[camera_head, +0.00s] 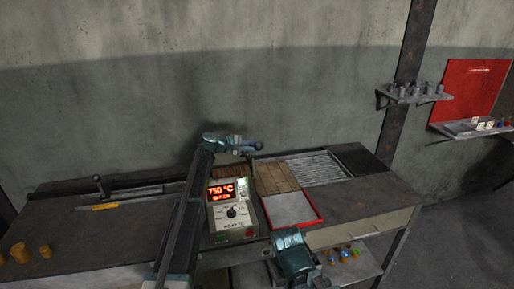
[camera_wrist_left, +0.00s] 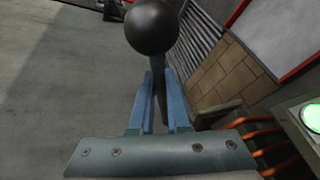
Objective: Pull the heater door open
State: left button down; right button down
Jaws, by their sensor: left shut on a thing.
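The heater's control box (camera_head: 231,212) stands on the bench with a red 750 °C display and a dial. Behind it are a dark striped opening and a tan brick panel (camera_head: 275,178). My left gripper (camera_head: 246,145) is above and behind the box, shut on a handle. In the left wrist view my left gripper (camera_wrist_left: 160,82) has its blue fingers around the handle's grey stem, below its black ball knob (camera_wrist_left: 152,26). The wrist view also shows glowing orange coils (camera_wrist_left: 262,133) and the brick panel (camera_wrist_left: 224,76). The handle's mount is hidden. My right gripper's fingers are not visible.
A red-rimmed tray (camera_head: 293,208) lies right of the box, with a ribbed grey rack (camera_head: 317,168) behind it. A yellow-handled tool (camera_head: 103,206) and tan cylinders (camera_head: 18,253) are on the left bench. A wall shelf (camera_head: 415,95) hangs at the right.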

pick_arm(q)
jog(key=shift+w+a+r+n+g+p, duration=0.15)
jog(key=shift+w+a+r+n+p, duration=0.1)
jog(key=shift+w+r+p, duration=0.35)
jog(key=shift+w+a+r+n+g+p, duration=0.15)
jog(key=shift+w+r+n+p, duration=0.1)
jog(key=shift+w+r+p, duration=0.25)
jog(key=c, duration=0.9)
grip_release()
jog(key=shift+s+r, duration=0.1)
jog(key=shift+p+v, duration=2.4)
jog(key=shift+v, duration=4.45)
